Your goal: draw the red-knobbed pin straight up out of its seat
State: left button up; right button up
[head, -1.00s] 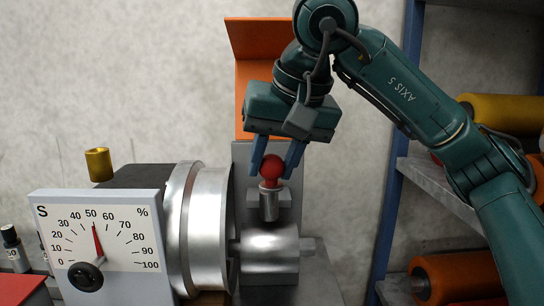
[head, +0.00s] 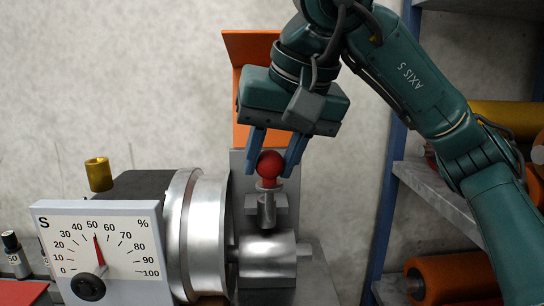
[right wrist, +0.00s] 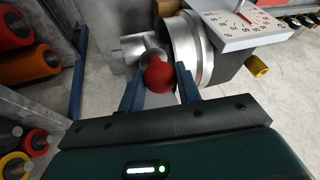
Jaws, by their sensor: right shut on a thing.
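The red-knobbed pin (head: 269,165) stands upright above a grey bracket seat (head: 280,203) beside the silver drum (head: 207,235). My right gripper (head: 276,170) points down and is shut on the knob, one blue finger on each side. The right wrist view shows the red knob (right wrist: 159,76) between the fingers. I cannot tell whether the shank's lower end is clear of the seat. My left gripper is not in view.
A dial box (head: 125,225) reads about 50 percent at the left. An orange bracket (head: 250,90) stands behind my gripper. A shelf rack (head: 440,193) with orange and yellow rolls is at the right. A small brass cup (head: 98,173) sits behind the dial.

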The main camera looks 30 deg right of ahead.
notch_tip(320, 180, up, 2)
jog(key=shift+p, duration=0.75)
jog(key=shift+r+p, duration=0.65)
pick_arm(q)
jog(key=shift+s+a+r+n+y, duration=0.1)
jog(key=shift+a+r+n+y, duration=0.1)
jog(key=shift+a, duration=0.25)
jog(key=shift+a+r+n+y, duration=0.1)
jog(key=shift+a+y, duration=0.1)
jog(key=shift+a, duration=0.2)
pick_arm(e)
jog(key=shift+r, duration=0.1)
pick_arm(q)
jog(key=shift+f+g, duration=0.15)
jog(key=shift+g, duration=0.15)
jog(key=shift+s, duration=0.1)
pick_arm(e)
jog(key=shift+s+a, duration=0.1)
